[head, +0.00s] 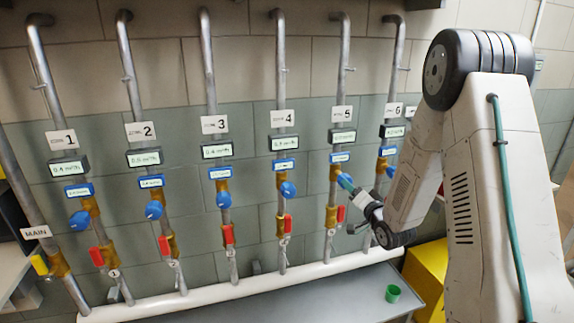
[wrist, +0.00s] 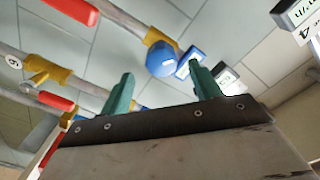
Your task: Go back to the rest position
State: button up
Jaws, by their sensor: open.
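My gripper (wrist: 162,90) is open in the wrist view, its two teal fingers apart with nothing seen between them. A blue knob (wrist: 162,58) on a brass fitting lies beyond the fingers. In the head view my gripper (head: 347,184) is at the pipe marked 5, small and partly hidden by my own arm. Whether it touches that pipe's knob I cannot tell. Blue knobs on pipes 1 (head: 79,220), 2 (head: 154,209), 3 (head: 223,200) and 4 (head: 288,189) show clearly, left of my gripper.
Several upright pipes line the tiled wall, with red-handled valves (head: 228,234) and a yellow handle (head: 40,265) at MAIN. A white horizontal pipe (head: 250,289) runs below.

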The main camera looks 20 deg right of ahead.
jog(key=s+f+n+g+h, duration=0.2)
jog(key=s+f+n+g, duration=0.1)
jog(key=s+f+g, duration=0.65)
jog(key=s+a+r+n+g, duration=0.2)
jog(key=s+a+r, duration=0.3)
jog(key=s+r, duration=0.3)
jog(key=s+a+r+n+g+y, duration=0.1)
jog(key=s+a+r, duration=0.5)
jog(key=s, duration=0.7)
jog(key=s+a+r+n+g+y, duration=0.1)
jog(key=s+a+r+g, duration=0.3)
jog(key=s+r, duration=0.6)
jog(key=shift+s+a+r+n, duration=0.3)
jog(key=shift+s+a+n, duration=0.25)
jog(key=shift+a+n, duration=0.4)
